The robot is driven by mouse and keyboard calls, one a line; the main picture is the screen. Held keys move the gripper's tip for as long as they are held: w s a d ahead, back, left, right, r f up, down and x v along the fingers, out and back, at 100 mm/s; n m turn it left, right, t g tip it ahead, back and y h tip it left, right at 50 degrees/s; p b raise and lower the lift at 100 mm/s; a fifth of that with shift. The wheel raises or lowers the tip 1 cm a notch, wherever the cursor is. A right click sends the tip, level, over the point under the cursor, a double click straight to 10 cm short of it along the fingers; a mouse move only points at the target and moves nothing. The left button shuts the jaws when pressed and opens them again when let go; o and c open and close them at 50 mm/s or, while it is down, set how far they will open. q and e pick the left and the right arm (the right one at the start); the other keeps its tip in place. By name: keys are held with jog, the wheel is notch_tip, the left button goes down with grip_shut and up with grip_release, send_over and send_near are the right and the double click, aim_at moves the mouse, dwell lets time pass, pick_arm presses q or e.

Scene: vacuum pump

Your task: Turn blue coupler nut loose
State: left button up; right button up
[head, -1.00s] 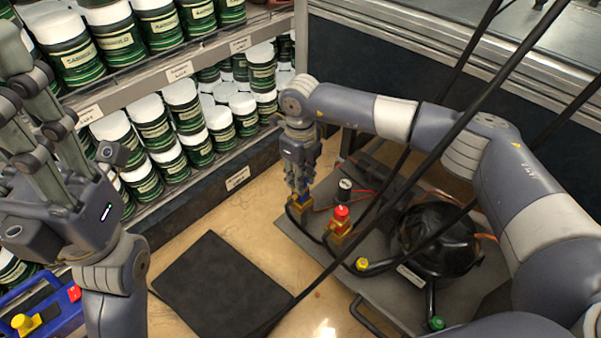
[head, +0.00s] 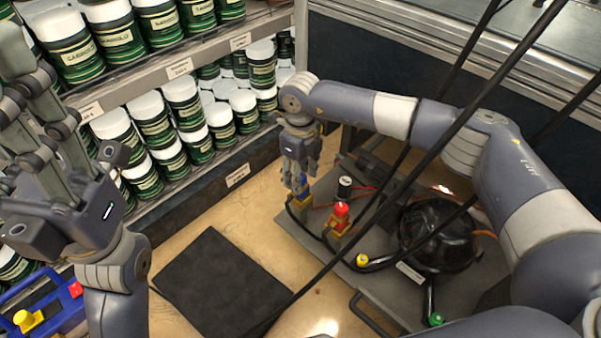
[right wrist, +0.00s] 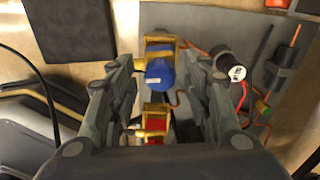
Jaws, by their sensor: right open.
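The blue coupler nut (head: 303,181) sits on a yellow fitting on the grey pump plate (head: 290,226). In the right wrist view the nut (right wrist: 160,72) lies between my right fingers, with a visible gap on either side. My right gripper (head: 298,178) is open and points down over the nut, partly hiding it in the head view. The red coupler nut (head: 342,209) stands to its right on its own yellow fitting; in the right wrist view it (right wrist: 153,122) is below the blue nut. My left gripper (head: 45,110) is raised at the left, away from the pump, its tips partly cut off.
The black pump body (head: 437,235) and a black cylinder with a white top (head: 345,187) stand on the plate. A black mat (head: 222,283) lies on the floor. Shelves with green-and-white cans (head: 152,120) are behind. Dark cables cross the view.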

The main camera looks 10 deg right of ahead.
notch_tip(320, 180, up, 12)
dwell(0.5)
dwell(0.4)
